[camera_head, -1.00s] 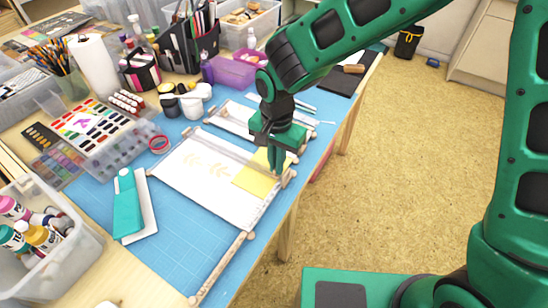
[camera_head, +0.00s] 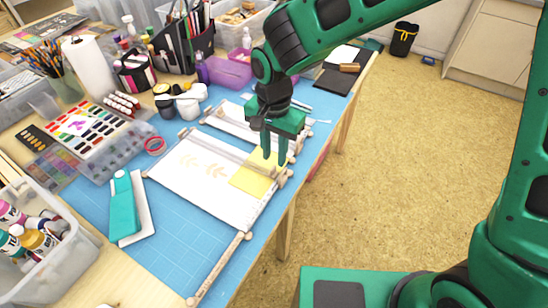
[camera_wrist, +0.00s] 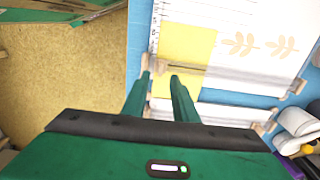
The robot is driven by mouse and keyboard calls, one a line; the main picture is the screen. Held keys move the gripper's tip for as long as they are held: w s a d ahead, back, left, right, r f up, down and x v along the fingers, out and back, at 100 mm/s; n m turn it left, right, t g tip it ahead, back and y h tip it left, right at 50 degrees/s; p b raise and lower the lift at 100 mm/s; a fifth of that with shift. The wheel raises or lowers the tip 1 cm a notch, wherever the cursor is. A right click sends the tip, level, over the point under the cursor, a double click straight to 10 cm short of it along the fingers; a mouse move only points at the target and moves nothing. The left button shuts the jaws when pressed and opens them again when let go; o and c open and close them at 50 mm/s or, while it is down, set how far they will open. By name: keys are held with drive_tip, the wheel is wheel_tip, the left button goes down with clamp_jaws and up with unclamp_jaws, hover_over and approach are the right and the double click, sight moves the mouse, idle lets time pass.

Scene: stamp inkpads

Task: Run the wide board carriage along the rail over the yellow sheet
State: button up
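The yellow sheet (camera_head: 250,182) lies on the near right part of a white sheet with pale leaf prints (camera_head: 190,170). A pale cross bar, seemingly the wide board carriage (camera_wrist: 240,75), spans the sheets in the wrist view, with small wooden blocks at its ends. The yellow sheet (camera_wrist: 187,45) shows on both sides of it. My gripper (camera_head: 275,161) points down above the bar's near end. In the wrist view, my gripper's fingers (camera_wrist: 158,84) are apart, with nothing visibly clamped between them. Whether they touch the bar is hard to tell.
A wooden rod (camera_head: 222,268) lies at the near table edge. A teal tool (camera_head: 124,205) lies left on the blue mat (camera_head: 175,240). Another white framed board (camera_head: 228,120) sits behind. White jars (camera_head: 188,105) and a purple bin (camera_head: 230,73) stand farther back.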

drive_tip(key=shift+r, duration=2.1)
drive_tip(key=d+r+h, duration=0.1)
drive_tip(key=d+r, duration=0.2)
drive_tip(key=d, duration=1.2)
drive_tip(key=d+r, duration=0.3)
drive_tip(key=d, duration=1.2)
drive_tip(key=s+d+m+y, duration=0.1)
drive_tip(key=s+d, duration=1.4)
drive_tip(key=s, duration=0.3)
drive_tip(key=shift+r, duration=0.45)
drive_tip(key=shift+w, duration=0.15)
